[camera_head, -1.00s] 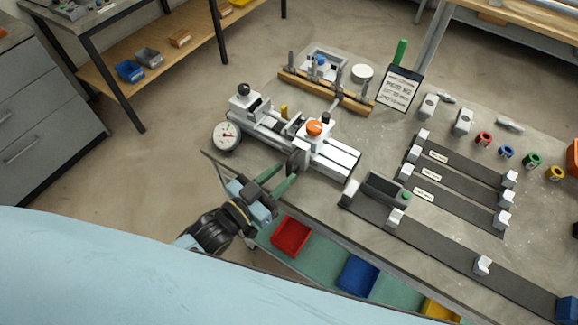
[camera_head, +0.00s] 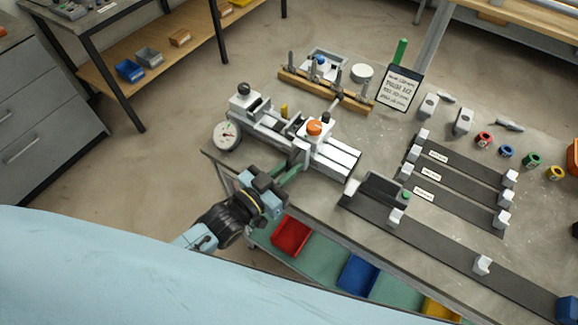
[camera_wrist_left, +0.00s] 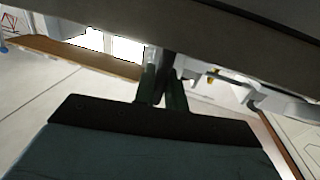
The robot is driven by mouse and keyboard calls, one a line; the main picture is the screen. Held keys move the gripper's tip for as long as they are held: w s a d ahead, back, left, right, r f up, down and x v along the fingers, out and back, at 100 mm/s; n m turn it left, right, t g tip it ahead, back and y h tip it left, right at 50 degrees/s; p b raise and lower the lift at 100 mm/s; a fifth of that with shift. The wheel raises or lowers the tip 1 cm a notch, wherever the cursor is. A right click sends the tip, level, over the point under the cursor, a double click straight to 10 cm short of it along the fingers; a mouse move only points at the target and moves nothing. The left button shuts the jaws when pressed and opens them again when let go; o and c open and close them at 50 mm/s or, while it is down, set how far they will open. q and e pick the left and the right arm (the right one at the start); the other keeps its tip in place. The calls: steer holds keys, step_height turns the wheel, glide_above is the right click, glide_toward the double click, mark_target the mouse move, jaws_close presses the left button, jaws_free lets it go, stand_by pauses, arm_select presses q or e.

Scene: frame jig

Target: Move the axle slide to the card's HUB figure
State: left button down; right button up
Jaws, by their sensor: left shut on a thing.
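The axle slide appears to be the white block with an orange knob (camera_head: 315,128) on the long grey jig (camera_head: 335,162), near the table's left edge. A dark handwheel (camera_head: 297,156) sits on the jig's near side, partly hidden by my gripper. My left gripper (camera_head: 292,168) is shut on the dark handwheel; its green fingers come in from the near side. In the left wrist view the fingers (camera_wrist_left: 162,92) stand close together against a dark part. A round dial gauge (camera_head: 227,135) is at the jig's left end. The card (camera_head: 399,88) stands behind the jig; its figures are too small to read surely.
A wooden rack with pegs (camera_head: 325,92) lies behind the jig. Dark rails with white blocks (camera_head: 455,160) and several coloured rings (camera_head: 507,151) fill the right side. Red (camera_head: 291,236) and blue (camera_head: 357,275) bins are on the shelf below the table's near edge.

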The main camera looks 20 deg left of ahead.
arm_select(q)
steer(key=shift+s+d+p, duration=0.25)
steer(key=shift+d+p, duration=0.1)
steer(key=shift+d, duration=0.65)
steer(key=c, duration=1.6)
jaws_free()
steer(key=shift+o, duration=0.2)
steer(key=shift+s+a, duration=0.1)
steer(key=shift+s, duration=0.05)
steer(key=v, duration=1.3)
steer(key=shift+f, duration=0.1)
